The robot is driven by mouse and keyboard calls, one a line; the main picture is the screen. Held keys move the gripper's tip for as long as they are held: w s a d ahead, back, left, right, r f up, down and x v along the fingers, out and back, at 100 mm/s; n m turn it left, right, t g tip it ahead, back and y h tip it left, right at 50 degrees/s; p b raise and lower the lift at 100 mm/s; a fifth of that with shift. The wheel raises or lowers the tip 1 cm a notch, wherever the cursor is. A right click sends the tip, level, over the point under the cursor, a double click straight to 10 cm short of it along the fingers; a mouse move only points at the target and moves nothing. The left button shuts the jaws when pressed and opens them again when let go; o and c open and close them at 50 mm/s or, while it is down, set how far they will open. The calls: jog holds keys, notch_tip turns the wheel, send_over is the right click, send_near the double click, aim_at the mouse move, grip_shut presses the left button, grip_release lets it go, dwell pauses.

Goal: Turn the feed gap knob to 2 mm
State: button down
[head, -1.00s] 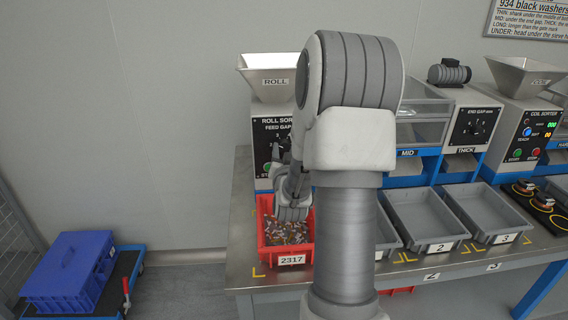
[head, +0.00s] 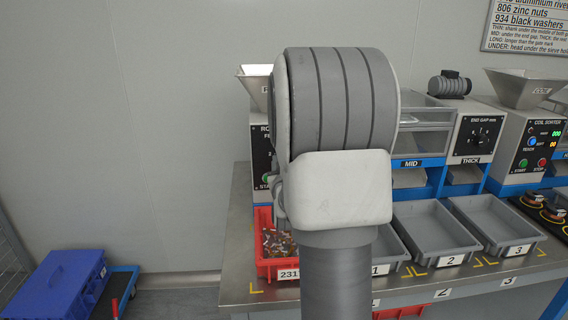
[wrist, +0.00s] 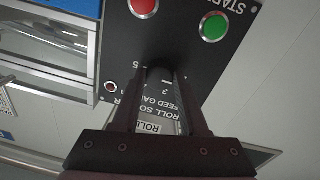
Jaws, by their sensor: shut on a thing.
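My gripper (wrist: 157,84) reaches the black roll sorter panel (wrist: 178,50) in the wrist view, where the lettering appears upside down. Its two dark fingers are shut on the feed gap knob (wrist: 158,73), a dark knob mostly hidden between the fingertips. The words "FEED GAP" and a few scale numerals show between and beside the fingers. I cannot read the knob's pointer or its setting. In the head view my arm hides the gripper, the knob and most of the panel (head: 261,152).
A green start button (wrist: 214,28) and a red button (wrist: 143,6) sit close to the knob. In the head view, a red bin (head: 264,222) of small parts stands below the sorter. Grey trays (head: 432,232) line the bench to the right.

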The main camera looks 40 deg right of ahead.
jog(key=shift+c, duration=2.2)
grip_release()
jog(key=shift+s+a, duration=0.1)
jog(key=shift+s, duration=0.1)
